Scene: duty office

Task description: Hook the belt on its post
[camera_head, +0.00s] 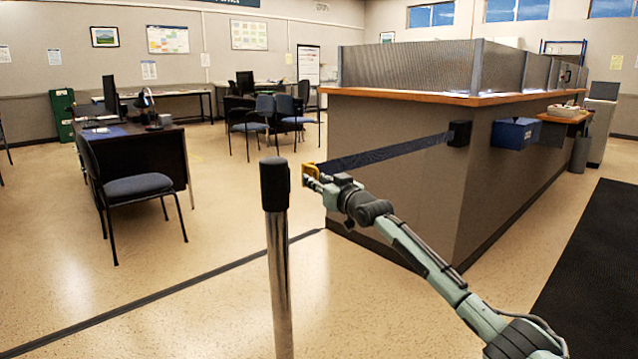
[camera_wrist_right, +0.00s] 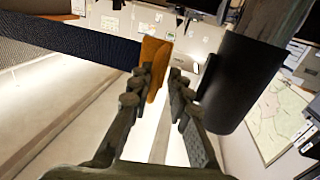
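The post (camera_head: 280,270) stands upright in the head view, a chrome pole with a black cap (camera_head: 275,184). The dark blue belt (camera_head: 385,153) stretches through the air from a black wall unit (camera_head: 459,133) on the counter's side. Its orange-yellow end clip (camera_head: 309,172) is at the tips of my right gripper (camera_head: 316,180), just right of the cap and apart from it. In the wrist view the clip (camera_wrist_right: 154,62) is at the fingertips (camera_wrist_right: 163,75), which hold it. The belt (camera_wrist_right: 70,40) runs left, and the black cap (camera_wrist_right: 238,82) is on the right. My left gripper is not in view.
The wood-topped counter (camera_head: 400,93) stands behind and right, with a blue bin (camera_head: 515,133) on its side. A desk (camera_head: 155,150) and blue chair (camera_head: 138,187) are at the left. Floor around the post is clear. A dark mat (camera_head: 595,260) lies at right.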

